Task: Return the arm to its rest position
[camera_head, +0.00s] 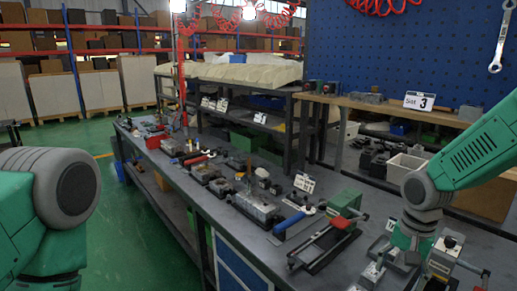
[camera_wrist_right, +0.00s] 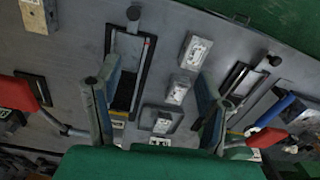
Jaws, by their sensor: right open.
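My right arm (camera_head: 475,150) comes in from the right, with its wrist bent down over the near right of the workbench (camera_head: 185,187). In the right wrist view the two fingers of my right gripper (camera_wrist_right: 157,92) stand wide apart, with nothing held between them. Below them lie small metal blocks with pale labels (camera_wrist_right: 176,92) and a dark tray (camera_wrist_right: 125,72) on the grey bench top. In the head view the fingertips are hard to make out among the metal parts. My left arm (camera_head: 50,205) shows at the left edge; its gripper is out of view.
A red-handled fixture (camera_head: 330,235) and a green box (camera_head: 345,201) stand left of my right wrist. More valve parts (camera_head: 257,208) and tools line the bench. Behind are a shelf with a "Set 3" sign (camera_head: 419,101) and a blue pegboard (camera_head: 400,55).

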